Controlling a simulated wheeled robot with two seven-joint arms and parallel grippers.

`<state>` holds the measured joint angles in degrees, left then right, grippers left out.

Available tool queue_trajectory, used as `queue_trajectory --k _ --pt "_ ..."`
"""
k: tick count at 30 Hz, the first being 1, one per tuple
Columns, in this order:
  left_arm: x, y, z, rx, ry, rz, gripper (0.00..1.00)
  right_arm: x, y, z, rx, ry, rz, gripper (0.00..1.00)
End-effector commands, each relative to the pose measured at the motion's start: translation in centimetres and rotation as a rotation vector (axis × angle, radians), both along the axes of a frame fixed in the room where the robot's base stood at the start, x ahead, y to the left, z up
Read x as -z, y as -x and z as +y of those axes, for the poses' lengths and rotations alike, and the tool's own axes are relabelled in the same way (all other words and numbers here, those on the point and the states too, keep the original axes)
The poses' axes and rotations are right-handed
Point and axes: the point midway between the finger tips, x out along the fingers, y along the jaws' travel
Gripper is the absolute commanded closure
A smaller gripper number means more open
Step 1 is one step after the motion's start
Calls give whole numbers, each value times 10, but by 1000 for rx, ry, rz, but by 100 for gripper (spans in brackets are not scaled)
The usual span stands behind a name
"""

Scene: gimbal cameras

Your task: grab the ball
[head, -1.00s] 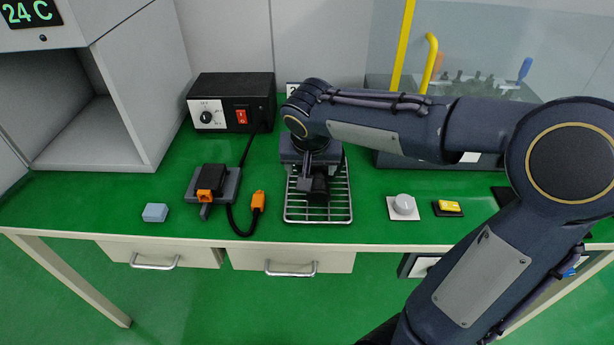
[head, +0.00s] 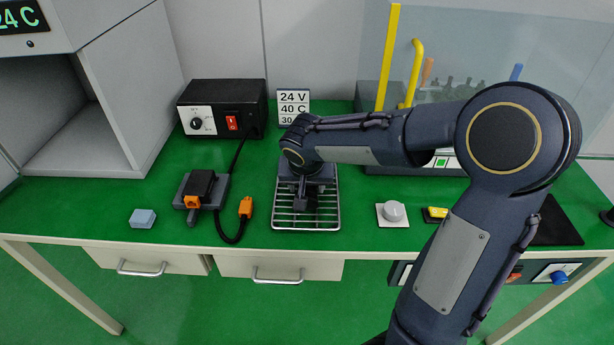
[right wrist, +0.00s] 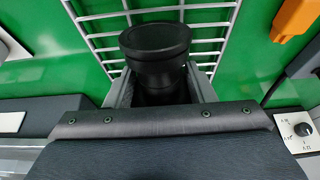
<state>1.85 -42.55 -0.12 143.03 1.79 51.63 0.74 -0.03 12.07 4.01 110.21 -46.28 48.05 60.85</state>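No ball shows in either view. My right gripper (head: 302,196) points down over the wire rack (head: 323,224) on the green bench. In the right wrist view a black, round piece with a flared, flat top (right wrist: 155,42) stands between its two fingers. The fingers lie close along both sides of the piece's narrower lower part. Whether they press on it is hidden behind the flared top and the gripper body. My left gripper is out of view.
Left of the rack are an orange connector (head: 246,207) on a black cable, a dark device (head: 201,187) and a blue-grey block (head: 143,218). A black power box (head: 222,106) stands behind. A grey knob (head: 394,212) is at the right. A clear screen stands at the back right.

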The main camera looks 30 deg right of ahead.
Motion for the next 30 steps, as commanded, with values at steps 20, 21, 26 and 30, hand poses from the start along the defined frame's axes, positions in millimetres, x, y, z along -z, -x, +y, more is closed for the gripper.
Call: queue_trajectory --k 20,21,26,30 --pt "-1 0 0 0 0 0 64 -6 -1 0 0 0 -5 95" --pt "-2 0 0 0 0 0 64 -9 -1 0 0 0 -5 95" --pt "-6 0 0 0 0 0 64 -29 -1 0 0 0 -7 95" --pt "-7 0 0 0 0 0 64 -53 -2 18 -7 0 -8 95"
